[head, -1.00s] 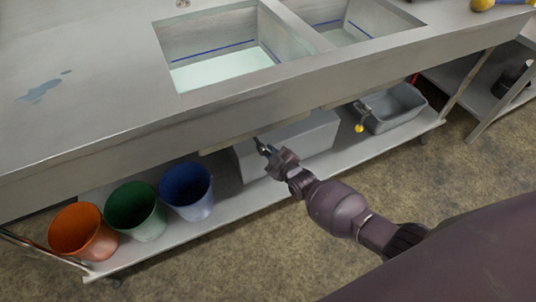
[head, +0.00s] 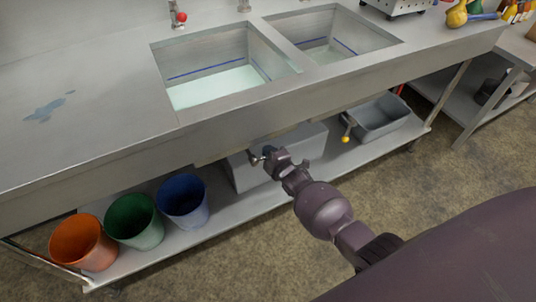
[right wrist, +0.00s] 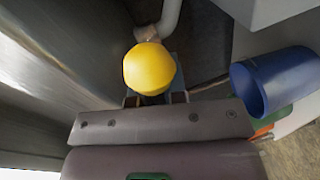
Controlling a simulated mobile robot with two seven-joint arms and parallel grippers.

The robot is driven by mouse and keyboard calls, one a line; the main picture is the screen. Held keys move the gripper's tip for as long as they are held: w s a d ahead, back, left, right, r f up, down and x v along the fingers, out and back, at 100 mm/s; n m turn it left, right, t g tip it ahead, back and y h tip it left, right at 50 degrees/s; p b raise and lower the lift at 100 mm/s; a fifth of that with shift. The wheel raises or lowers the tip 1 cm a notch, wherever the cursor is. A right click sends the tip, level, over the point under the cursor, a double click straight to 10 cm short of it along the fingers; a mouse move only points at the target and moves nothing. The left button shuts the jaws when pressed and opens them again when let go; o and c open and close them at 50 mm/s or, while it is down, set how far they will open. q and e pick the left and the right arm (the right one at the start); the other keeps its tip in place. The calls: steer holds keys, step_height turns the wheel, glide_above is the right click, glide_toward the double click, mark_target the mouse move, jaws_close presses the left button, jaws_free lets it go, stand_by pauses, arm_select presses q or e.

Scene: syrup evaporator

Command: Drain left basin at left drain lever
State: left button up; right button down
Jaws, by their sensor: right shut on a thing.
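The left basin (head: 207,52) is set in the steel counter and holds pale water below a blue line on its wall. The left drain lever ends in a yellow knob (right wrist: 149,68), which shows between the fingers in the right wrist view. My right gripper (head: 266,157) is under the counter's front edge, below the left basin, and is shut on that lever. In the head view the gripper mostly hides the knob, and a bit of metal shows at the fingertips. My left gripper is not in view.
An orange bucket (head: 82,243), a green bucket (head: 135,221) and a blue bucket (head: 183,201) stand on the lower shelf. A pale box (head: 237,172) is behind my gripper. Another yellow-knobbed lever (head: 346,138) hangs by a grey tub (head: 380,117). The right basin (head: 333,35) also holds liquid.

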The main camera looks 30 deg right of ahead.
steer(key=shift+s+d+f, duration=0.25)
steer(key=shift+d, duration=0.4)
steer(key=c, duration=1.4)
jaws_free()
steer(key=o, duration=0.5)
steer(key=shift+d, duration=0.15)
steer(key=shift+c, duration=0.2)
steer(key=shift+a+r, duration=0.3)
steer(key=shift+a, duration=0.05)
steer(key=p+v, duration=0.3)
steer(key=v, duration=0.7)
steer(key=shift+s, duration=0.3)
